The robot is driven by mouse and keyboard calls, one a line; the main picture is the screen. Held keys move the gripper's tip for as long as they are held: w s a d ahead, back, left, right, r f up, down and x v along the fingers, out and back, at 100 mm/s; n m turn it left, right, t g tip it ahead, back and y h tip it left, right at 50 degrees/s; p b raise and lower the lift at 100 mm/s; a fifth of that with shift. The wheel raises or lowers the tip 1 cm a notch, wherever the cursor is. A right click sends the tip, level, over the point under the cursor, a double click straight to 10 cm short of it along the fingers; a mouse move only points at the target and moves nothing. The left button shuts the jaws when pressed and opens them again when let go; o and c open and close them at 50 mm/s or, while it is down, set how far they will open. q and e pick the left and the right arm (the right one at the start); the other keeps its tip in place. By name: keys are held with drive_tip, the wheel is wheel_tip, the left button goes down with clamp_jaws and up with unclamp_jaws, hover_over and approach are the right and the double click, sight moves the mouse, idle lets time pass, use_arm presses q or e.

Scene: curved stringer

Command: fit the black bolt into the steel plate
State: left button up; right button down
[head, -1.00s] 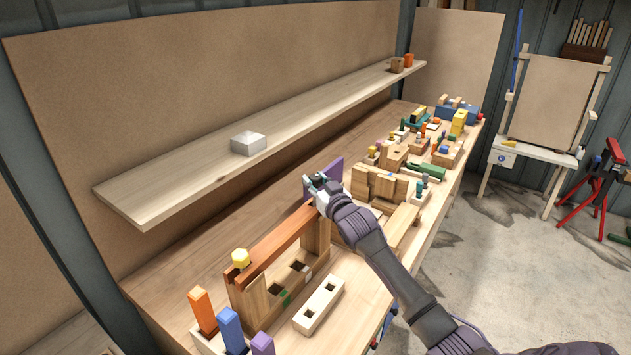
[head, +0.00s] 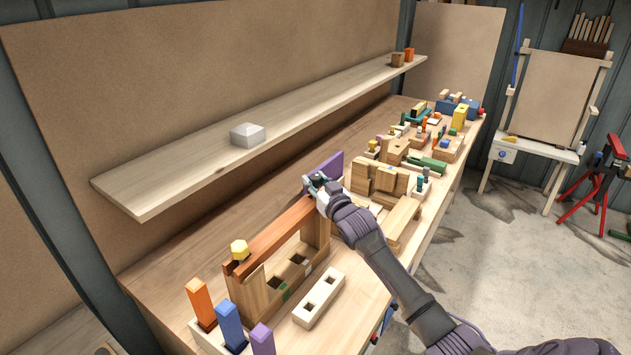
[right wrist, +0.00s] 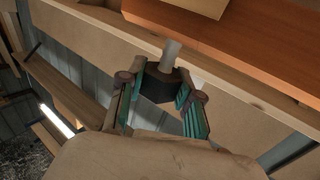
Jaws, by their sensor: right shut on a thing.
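My right gripper (head: 316,185) is over the workbench, at the far end of a reddish-brown bar on a wooden stand. In the right wrist view its fingers (right wrist: 160,90) are shut on the black bolt (right wrist: 158,86), which has a dark head and a paler grey shank pointing up in the picture. The reddish-brown bar (head: 275,238) also shows in the right wrist view (right wrist: 225,45), beyond the bolt; I cannot tell whether they touch. I cannot make out a steel plate for certain in either view. My left gripper is not in view.
Orange (head: 200,303), blue (head: 230,326) and purple pegs stand in front. A white block with holes (head: 319,297) lies to the right. A shelf (head: 180,176) with a grey block (head: 248,134) overhangs the bench.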

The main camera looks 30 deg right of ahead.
drive_tip(key=shift+f+b, duration=0.55)
drive_tip(key=shift+f, duration=0.3)
drive_tip(key=c, duration=0.7)
unclamp_jaws()
drive_tip(key=s, duration=0.4)
drive_tip(key=s+a, duration=0.1)
drive_tip(key=s, duration=0.7)
drive_tip(key=shift+a, duration=0.3)
